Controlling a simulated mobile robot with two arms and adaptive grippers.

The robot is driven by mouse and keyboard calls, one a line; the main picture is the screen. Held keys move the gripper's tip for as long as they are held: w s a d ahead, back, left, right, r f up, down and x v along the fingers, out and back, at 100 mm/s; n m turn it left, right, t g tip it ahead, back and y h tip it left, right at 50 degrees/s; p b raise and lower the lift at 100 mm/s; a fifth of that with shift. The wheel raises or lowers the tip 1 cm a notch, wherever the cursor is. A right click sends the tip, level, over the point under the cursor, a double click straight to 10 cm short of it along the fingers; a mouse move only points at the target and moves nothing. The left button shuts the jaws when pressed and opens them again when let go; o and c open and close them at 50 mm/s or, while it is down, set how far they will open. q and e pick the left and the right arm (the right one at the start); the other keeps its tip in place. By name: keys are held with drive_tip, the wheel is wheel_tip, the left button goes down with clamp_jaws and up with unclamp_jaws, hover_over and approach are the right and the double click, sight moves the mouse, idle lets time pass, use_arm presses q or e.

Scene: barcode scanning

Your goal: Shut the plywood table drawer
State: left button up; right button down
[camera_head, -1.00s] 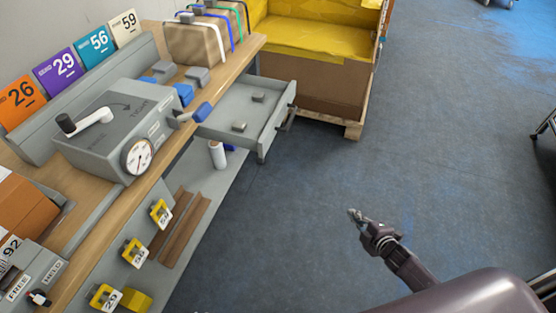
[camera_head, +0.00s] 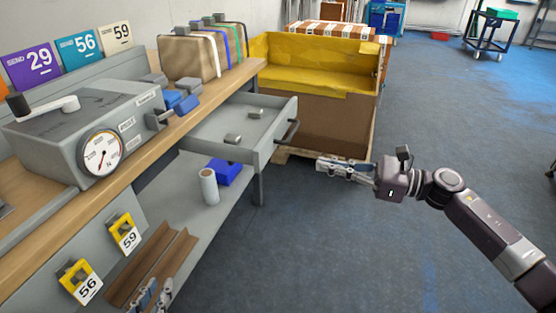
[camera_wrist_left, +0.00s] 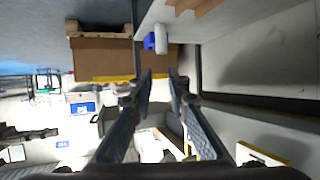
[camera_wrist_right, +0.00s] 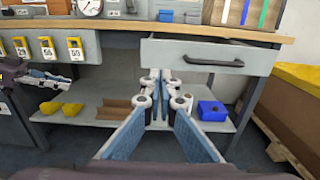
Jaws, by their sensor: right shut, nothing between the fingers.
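The grey drawer (camera_head: 262,145) of the plywood-topped table stands pulled out, with two small grey blocks inside. Its dark bar handle (camera_head: 288,131) is on the front, and the front also shows in the right wrist view (camera_wrist_right: 170,52) with the handle (camera_wrist_right: 212,62). My right gripper (camera_head: 320,165) is shut and empty, to the right of the drawer front and apart from the handle. In its wrist view its fingertips (camera_wrist_right: 157,82) appear below the drawer front. My left gripper (camera_head: 150,297) is at the lower edge of the head view; its fingers look apart and empty in its wrist view (camera_wrist_left: 157,78).
The plywood tabletop (camera_head: 140,150) holds a grey gauge box (camera_head: 85,125) and a strapped carton (camera_head: 195,55). A lower shelf (camera_head: 190,220) carries a white roll (camera_head: 209,187) and a blue bin (camera_head: 228,172). A yellow-lined crate (camera_head: 320,100) stands behind the drawer.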

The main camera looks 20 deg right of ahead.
sight(266, 153)
drive_tip(key=x, duration=1.1)
drive_tip(key=shift+w, duration=0.15)
use_arm(q)
drive_tip(key=shift+w+d+r+t, duration=0.2)
drive_tip(key=shift+w+r+t, duration=0.15)
drive_tip(key=shift+r, duration=0.3)
use_arm(e)
drive_tip(key=shift+w+a, duration=0.35)
drive_tip(key=shift+a, duration=0.15)
